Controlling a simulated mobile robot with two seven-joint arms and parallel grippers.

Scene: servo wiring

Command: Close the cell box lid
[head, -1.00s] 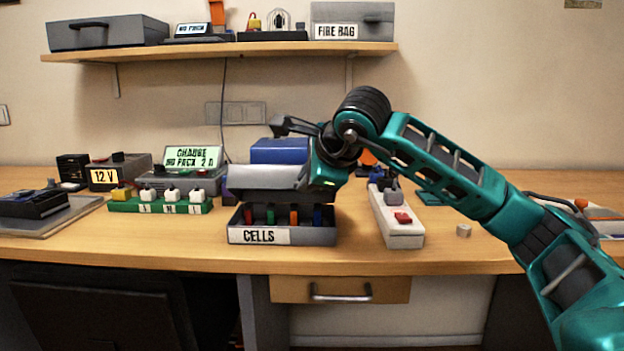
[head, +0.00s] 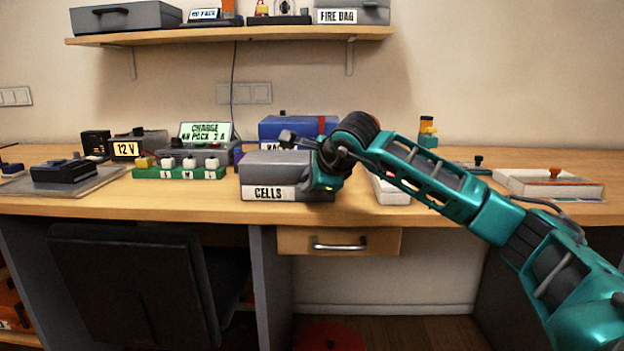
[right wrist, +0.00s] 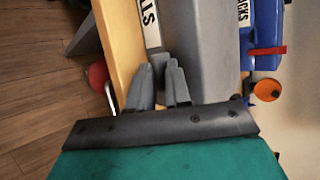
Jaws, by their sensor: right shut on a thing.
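The grey cell box (head: 225,193), labelled CELLS, stands near the front of the desk. Its lid (head: 268,162) is down over the box and the cells inside are hidden. My right gripper (head: 313,182) is at the box's front right corner, with its fingertips mostly hidden by the hand. In the right wrist view, the two grey fingers (right wrist: 159,72) are at the edge between the labelled front and the grey lid (right wrist: 208,50). They are shut on the lid's edge. My left gripper is not in view.
A blue box (head: 285,130) stands right behind the cell box. A green block with several switches (head: 180,173) is to the left, and a white power strip (head: 393,190) is to the right, partly behind my arm. A drawer (head: 338,241) is below.

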